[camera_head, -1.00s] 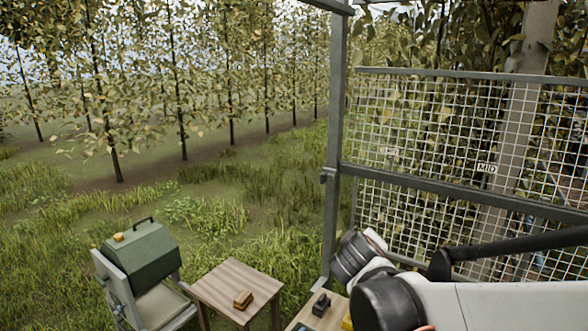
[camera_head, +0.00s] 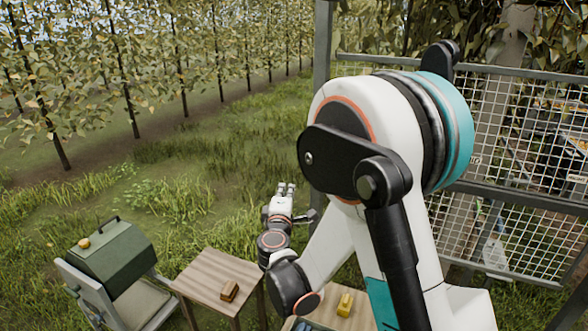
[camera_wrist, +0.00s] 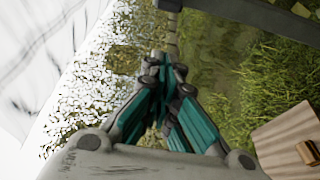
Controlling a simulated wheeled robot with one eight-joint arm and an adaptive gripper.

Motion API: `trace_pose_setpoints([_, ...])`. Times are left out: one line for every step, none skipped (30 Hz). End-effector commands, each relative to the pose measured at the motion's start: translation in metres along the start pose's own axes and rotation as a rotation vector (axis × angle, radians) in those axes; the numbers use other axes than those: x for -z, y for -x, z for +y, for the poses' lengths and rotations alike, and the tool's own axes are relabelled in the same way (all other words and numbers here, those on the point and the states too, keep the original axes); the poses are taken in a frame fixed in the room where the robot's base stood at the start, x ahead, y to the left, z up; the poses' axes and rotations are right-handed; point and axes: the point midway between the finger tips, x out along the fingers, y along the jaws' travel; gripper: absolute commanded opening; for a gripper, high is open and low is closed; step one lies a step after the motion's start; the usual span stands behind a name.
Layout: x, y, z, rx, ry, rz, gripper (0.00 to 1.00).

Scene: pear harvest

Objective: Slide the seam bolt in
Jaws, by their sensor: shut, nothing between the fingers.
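My gripper (camera_head: 285,188) is raised beyond the small wooden tables, fingers pointing up and away over the grass. In the wrist view its teal fingers (camera_wrist: 163,62) come together at the tips, shut with nothing between them. I cannot make out the seam bolt in either current view. The wire mesh panel (camera_head: 510,150) stands at the right beside a grey post (camera_head: 322,60); my arm hides part of both. In the wrist view a grey bar (camera_wrist: 250,18) crosses the top right, apart from the fingers.
A wooden table (camera_head: 210,277) carries a small brown block (camera_head: 229,291). A yellow object (camera_head: 345,304) lies on another table. Open grass and tree rows lie beyond.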

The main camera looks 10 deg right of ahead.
Motion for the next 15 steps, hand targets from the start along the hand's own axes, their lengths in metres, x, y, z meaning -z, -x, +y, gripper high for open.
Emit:
trace_pose_setpoints([0.0030, -0.0005, 0.0004, -0.006, 0.010, 0.006, 0.00])
trace_pose_setpoints([0.0042, -0.0008, -0.0001, -0.009, 0.014, 0.008, 0.00])
trace_pose_setpoints([0.0054, -0.0010, -0.0006, -0.012, 0.020, 0.010, 0.00])
trace_pose_setpoints([0.0059, -0.0011, -0.0009, -0.014, 0.022, 0.011, 0.00])
trace_pose_setpoints([0.0061, -0.0010, -0.0011, -0.015, 0.024, 0.012, 0.00])
trace_pose_setpoints([0.0063, -0.0010, -0.0013, -0.016, 0.025, 0.012, 0.00])
trace_pose_setpoints([0.0063, -0.0009, -0.0015, -0.016, 0.025, 0.013, 0.00])
trace_pose_setpoints([0.0063, -0.0009, -0.0015, -0.016, 0.025, 0.012, 0.00])
trace_pose_setpoints([0.0062, -0.0009, -0.0016, -0.016, 0.025, 0.012, 0.00])
trace_pose_setpoints([0.0061, -0.0009, -0.0016, -0.016, 0.025, 0.012, 0.00])
trace_pose_setpoints([0.0061, -0.0009, -0.0016, -0.015, 0.025, 0.012, 0.00])
trace_pose_setpoints([0.0061, -0.0010, -0.0016, -0.015, 0.024, 0.012, 0.00])
trace_pose_setpoints([0.0061, -0.0010, -0.0016, -0.015, 0.024, 0.012, 0.00])
trace_pose_setpoints([0.0060, -0.0012, -0.0015, -0.015, 0.024, 0.012, 0.00])
trace_pose_setpoints([0.0060, -0.0020, -0.0015, -0.015, 0.024, 0.012, 0.00])
